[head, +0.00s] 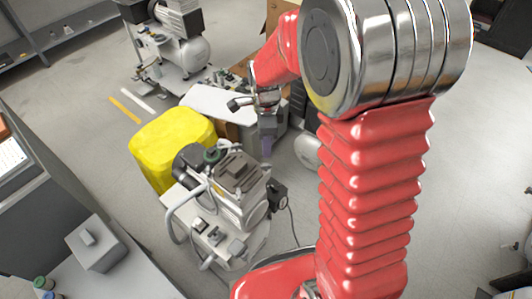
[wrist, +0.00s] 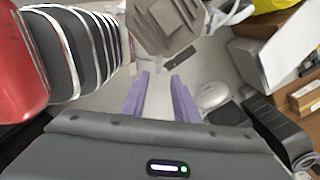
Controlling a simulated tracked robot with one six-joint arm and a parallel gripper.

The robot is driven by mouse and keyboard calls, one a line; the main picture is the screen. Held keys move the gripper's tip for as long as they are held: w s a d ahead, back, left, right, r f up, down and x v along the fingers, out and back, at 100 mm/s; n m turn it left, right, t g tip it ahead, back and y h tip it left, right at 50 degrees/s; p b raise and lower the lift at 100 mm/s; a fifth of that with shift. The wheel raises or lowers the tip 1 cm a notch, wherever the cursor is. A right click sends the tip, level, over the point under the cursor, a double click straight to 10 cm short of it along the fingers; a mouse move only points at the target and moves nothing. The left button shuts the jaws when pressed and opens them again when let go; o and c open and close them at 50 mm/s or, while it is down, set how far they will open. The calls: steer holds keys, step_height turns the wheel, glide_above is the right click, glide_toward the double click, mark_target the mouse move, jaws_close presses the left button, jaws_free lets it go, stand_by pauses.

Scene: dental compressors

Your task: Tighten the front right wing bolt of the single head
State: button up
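A small compressor with a grey finned head (head: 238,172) stands at the middle of the head view. I take this to be the single head. The head's grey finned top also shows at the upper middle of the wrist view (wrist: 168,22). My gripper (head: 267,150) points down just behind and right of the head in the head view. In the wrist view its two purple fingers (wrist: 160,82) are apart with nothing between them, below the head in the picture. I cannot make out the front right wing bolt in either view.
A yellow bin (head: 170,143) stands left behind the compressor. Another compressor (head: 185,50) stands at the back. A white-topped box (head: 222,104) is behind my gripper. A bench with a grey box (head: 97,243) is at lower left. Open floor lies to the right.

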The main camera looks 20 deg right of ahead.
steer(key=shift+r, duration=2.4)
steer(key=s+r+n+t, duration=0.5)
steer(key=s+r+n, duration=1)
steer(key=s+n, duration=0.4)
steer(key=shift+s+d+n+t, duration=0.3)
steer(key=shift+d+n, duration=0.15)
steer(key=shift+n, duration=0.05)
